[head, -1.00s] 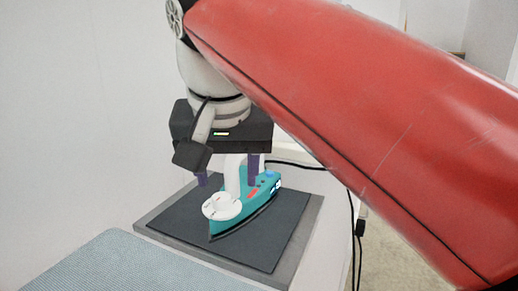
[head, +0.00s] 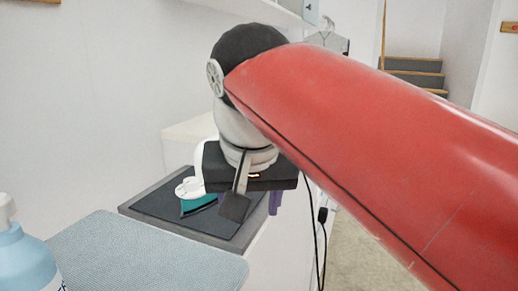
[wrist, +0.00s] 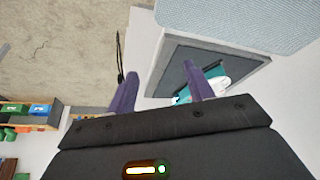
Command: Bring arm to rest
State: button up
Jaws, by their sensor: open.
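My gripper (wrist: 161,88) is open, with its two purple fingers apart and nothing between them in the wrist view. In the head view it hangs at the end of my red arm, above and to the right of the iron; one finger (head: 275,202) shows under its dark body. The teal and white iron (head: 192,192) sits on a dark mat in a grey tray (head: 137,206), partly hidden behind my gripper. The iron also shows beyond the right finger in the wrist view (wrist: 220,84).
A padded ironing board (head: 150,257) lies in front of the tray, with a blue bottle (head: 22,262) at its left. A black cord (head: 318,235) hangs at the right. Grey stairs (head: 412,72) stand behind. Shelves with bins (wrist: 30,112) show in the wrist view.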

jog(key=s+d+f, duration=0.3)
jog(key=d+f, duration=0.5)
jog(key=f, duration=0.3)
jog(key=s+d+f+m+t, duration=0.1)
jog(key=s+d+f, duration=0.3)
jog(key=d+f, duration=0.4)
notch_tip(320, 180, down, 3)
jog(key=shift+d, duration=0.35)
